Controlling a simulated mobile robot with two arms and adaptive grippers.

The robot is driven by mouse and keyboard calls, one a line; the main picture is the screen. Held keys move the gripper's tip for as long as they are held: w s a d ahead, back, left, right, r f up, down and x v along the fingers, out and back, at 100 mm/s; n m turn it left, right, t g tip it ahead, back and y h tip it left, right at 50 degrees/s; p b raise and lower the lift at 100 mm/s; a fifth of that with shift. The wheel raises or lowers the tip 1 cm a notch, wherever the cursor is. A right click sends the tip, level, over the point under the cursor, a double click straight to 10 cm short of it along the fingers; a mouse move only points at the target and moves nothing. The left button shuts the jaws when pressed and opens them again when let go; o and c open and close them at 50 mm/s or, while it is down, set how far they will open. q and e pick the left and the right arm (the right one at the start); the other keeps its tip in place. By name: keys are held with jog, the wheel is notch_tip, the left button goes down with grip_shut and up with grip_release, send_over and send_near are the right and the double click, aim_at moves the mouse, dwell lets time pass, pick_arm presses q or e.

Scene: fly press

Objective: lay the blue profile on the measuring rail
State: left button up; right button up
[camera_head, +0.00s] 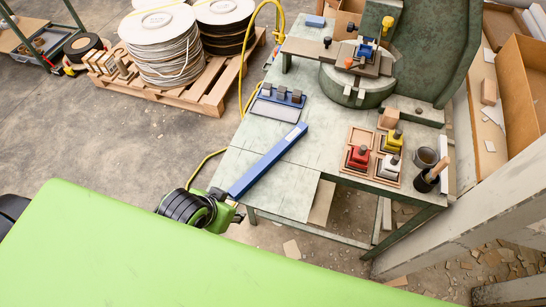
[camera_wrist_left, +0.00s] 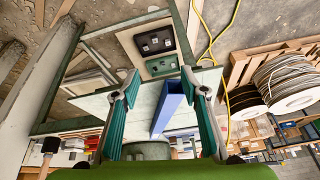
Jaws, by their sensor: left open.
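The blue profile (camera_head: 268,162) is a long straight bar slanting across the left part of the green work table (camera_head: 290,190) in the head view. Its near end is close to the table's front left corner. In the left wrist view the blue profile (camera_wrist_left: 172,108) shows between the teal fingers of my left gripper (camera_wrist_left: 159,76), nearer the right finger. That gripper is open, and no grip on the bar shows. I cannot make out its fingers clearly in the head view. A blue holder with grey blocks (camera_head: 280,95) lies behind the profile; I cannot tell whether it is the measuring rail.
A green fly press (camera_head: 410,60) stands at the table's back right. A pallet of reels (camera_head: 205,95) stands left. A yellow cable (camera_head: 243,75) runs beside the table.

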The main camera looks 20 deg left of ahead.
pick_arm(q)
jog(key=w+r+t+h, duration=0.1)
jog(key=w+r, duration=0.1)
jog(key=w, duration=0.1)
jog(key=w+r+m+t+h, duration=0.1)
jog(key=w+r, duration=0.2)
jog(key=w+r+m+t+h, duration=0.1)
jog(key=w+r, duration=0.2)
jog(key=shift+w+r, duration=0.2)
jog(key=shift+w, duration=0.05)
jog(key=shift+w+d+r, duration=0.15)
jog(key=shift+w+r, duration=0.05)
jog(key=shift+r, duration=0.1)
send_near(269, 157)
jog(key=x, duration=0.4)
jog(key=shift+a+f+p, duration=0.15)
jog(key=shift+a+p, duration=0.15)
jog(key=shift+p, duration=0.1)
jog(key=shift+d+p+x, duration=0.15)
jog(key=shift+p+x, duration=0.15)
jog(key=shift+x, duration=1.05)
jog(key=shift+d+p+x, duration=0.2)
jog(key=shift+p+x, duration=0.1)
jog(key=shift+x, duration=1.05)
pick_arm(e)
jog(key=shift+w+a+r, duration=0.1)
jog(key=shift+a+r, duration=0.05)
jog(key=shift+r, duration=0.4)
jog(key=shift+a+r, duration=0.1)
jog(key=shift+r, duration=0.45)
